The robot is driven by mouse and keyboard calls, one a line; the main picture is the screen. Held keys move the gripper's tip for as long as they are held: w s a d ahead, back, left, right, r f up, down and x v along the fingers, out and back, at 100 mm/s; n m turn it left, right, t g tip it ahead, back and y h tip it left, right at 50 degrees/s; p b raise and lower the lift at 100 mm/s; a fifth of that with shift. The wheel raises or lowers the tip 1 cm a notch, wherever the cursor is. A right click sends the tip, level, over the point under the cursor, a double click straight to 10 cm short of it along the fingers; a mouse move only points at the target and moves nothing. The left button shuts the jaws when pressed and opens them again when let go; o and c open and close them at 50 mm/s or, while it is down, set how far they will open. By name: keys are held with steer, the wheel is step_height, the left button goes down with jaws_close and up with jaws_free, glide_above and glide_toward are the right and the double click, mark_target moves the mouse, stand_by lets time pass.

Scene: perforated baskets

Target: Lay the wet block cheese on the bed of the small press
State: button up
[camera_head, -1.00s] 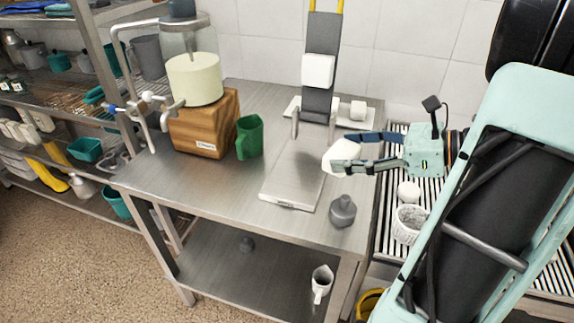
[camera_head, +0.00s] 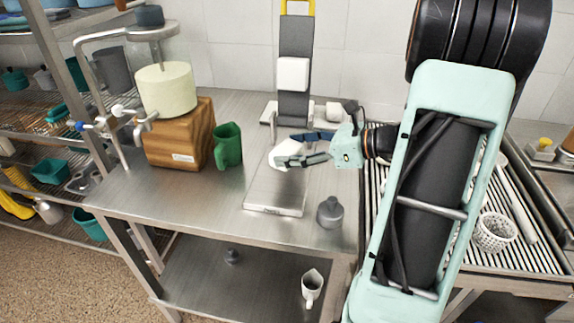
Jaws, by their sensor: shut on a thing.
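The white block cheese (camera_head: 283,148) is held in my gripper (camera_head: 291,153), whose dark blue fingers are shut on it from the right and partly cover it. A flat steel plate (camera_head: 275,196) lies on the table, below the cheese in the picture. The cheese appears over the far part of this plate; I cannot tell how high, or whether they touch. A dark upright column (camera_head: 295,45) with a white block on its front and a yellow top stands behind. It looks like the small press, but its link to the plate is partly hidden by my gripper.
A green jug (camera_head: 228,146) and a wooden block (camera_head: 180,135) bearing a pale cylinder (camera_head: 166,89) stand left. A grey weight-like piece (camera_head: 330,212) sits right of the plate. A slatted rack (camera_head: 455,238) with a white perforated basket (camera_head: 494,232) is at right.

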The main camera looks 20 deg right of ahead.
mark_target(287, 175)
steer(key=w+f, duration=0.2)
steer(key=f, duration=0.1)
steer(key=shift+w, duration=0.25)
steer(key=shift+w+f+b, duration=0.15)
steer(key=shift+f+b, duration=0.05)
steer(key=shift+f, duration=0.7)
steer(key=shift+w+f+b, duration=0.15)
steer(key=shift+f, duration=0.75)
steer(key=shift+f, duration=0.25)
steer(key=o, duration=1.3)
steer(key=shift+r, duration=0.1)
